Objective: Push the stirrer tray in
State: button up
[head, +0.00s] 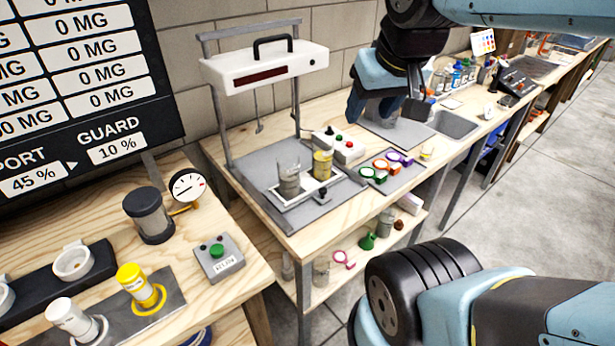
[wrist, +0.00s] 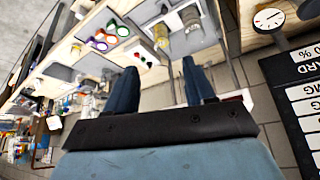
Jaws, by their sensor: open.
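The stirrer tray (head: 306,194) is a light plate low on the grey base of the stirrer stand, with a small black knob (head: 321,194) at its front. A beaker with grey contents (head: 289,180) and one with yellow contents (head: 322,165) stand on it. The white stirrer head (head: 265,70) with a black handle is above and behind. The beakers also show at the top of the wrist view (wrist: 160,35). My gripper (head: 374,108) is open and empty, above the bench to the right of the stand. Its two blue fingers (wrist: 160,88) are apart in the wrist view.
A white button box (head: 338,146) and a mat with coloured rings (head: 391,168) lie right of the stand. A sink (head: 452,125) is farther right. A nearer bench holds a gauge (head: 187,187) and a green-button box (head: 218,257). A lower shelf holds small items.

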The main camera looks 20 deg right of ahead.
aim_at(310, 187)
jog(key=z, duration=0.05)
jog(key=k, duration=0.5)
jog(key=z, duration=1.25)
jog(key=k, duration=1.2)
jog(key=u, duration=0.95)
jog(key=i, duration=1)
jog(key=z, duration=0.1)
